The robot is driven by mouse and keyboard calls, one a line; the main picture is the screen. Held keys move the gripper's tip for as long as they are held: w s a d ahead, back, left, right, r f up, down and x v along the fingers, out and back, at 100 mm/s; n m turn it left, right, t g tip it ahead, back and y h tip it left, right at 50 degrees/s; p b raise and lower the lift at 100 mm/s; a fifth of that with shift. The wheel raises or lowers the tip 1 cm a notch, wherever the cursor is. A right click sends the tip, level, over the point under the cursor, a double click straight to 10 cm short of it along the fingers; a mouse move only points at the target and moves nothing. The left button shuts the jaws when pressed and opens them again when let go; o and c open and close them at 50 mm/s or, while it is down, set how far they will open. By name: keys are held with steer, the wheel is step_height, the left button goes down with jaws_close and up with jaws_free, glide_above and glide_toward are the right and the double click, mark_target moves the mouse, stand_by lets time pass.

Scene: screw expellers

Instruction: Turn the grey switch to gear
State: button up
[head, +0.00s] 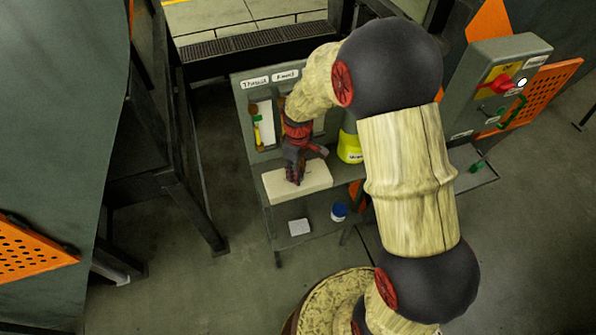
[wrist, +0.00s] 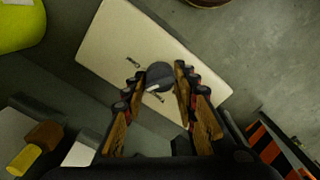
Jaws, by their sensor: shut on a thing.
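The grey switch (wrist: 160,74) is a round dark knob with a short white mark on a cream panel (wrist: 113,35). In the head view my gripper (head: 295,178) reaches down onto the cream panel (head: 318,178) and hides the switch.
A yellow-green container (head: 349,146) stands right of the panel; it also shows in the wrist view (wrist: 20,24). A blue-lidded jar (head: 339,210) and a white block (head: 299,227) are lower down. A control box (head: 497,80) with a red knob is at the right.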

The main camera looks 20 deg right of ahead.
steer(key=m, duration=0.5)
steer(key=shift+p, duration=0.4)
steer(key=shift+m, duration=2.1)
steer(key=o, duration=1.2)
step_height(320, 180, up, 12)
steer(key=shift+r, duration=0.1)
